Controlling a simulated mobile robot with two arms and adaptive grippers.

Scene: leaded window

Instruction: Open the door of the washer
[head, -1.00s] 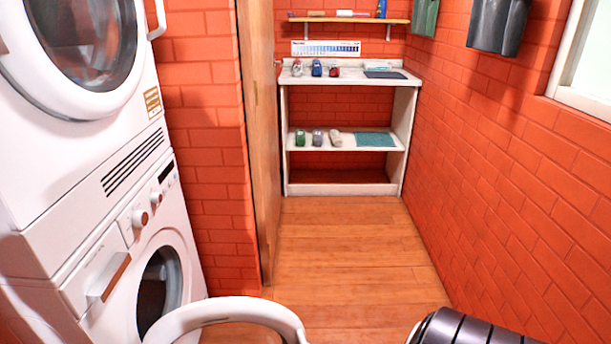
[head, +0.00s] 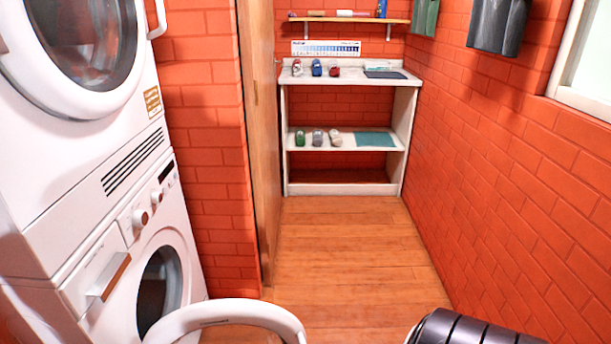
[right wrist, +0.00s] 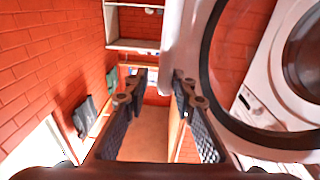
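The washer (head: 118,262) is the lower of two stacked white machines at the left of the head view. Its dark round opening (head: 160,287) shows. The washer door (head: 228,309), a white ring, stands out from the machine at the bottom of the head view, apparently swung open; its lower part is cut off. In the right wrist view the door (right wrist: 214,75) is a large dark-edged ring with brick seen through it. My right gripper (right wrist: 155,90) is open, its fingers apart with nothing visible between them, beside the door's edge; contact cannot be told. My left gripper is out of view.
The upper machine (head: 35,150) has a closed round door. A wooden door edge (head: 258,140) and brick walls flank the narrow floor (head: 350,250), which is clear. A white shelf unit (head: 345,190) with small items stands at the back.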

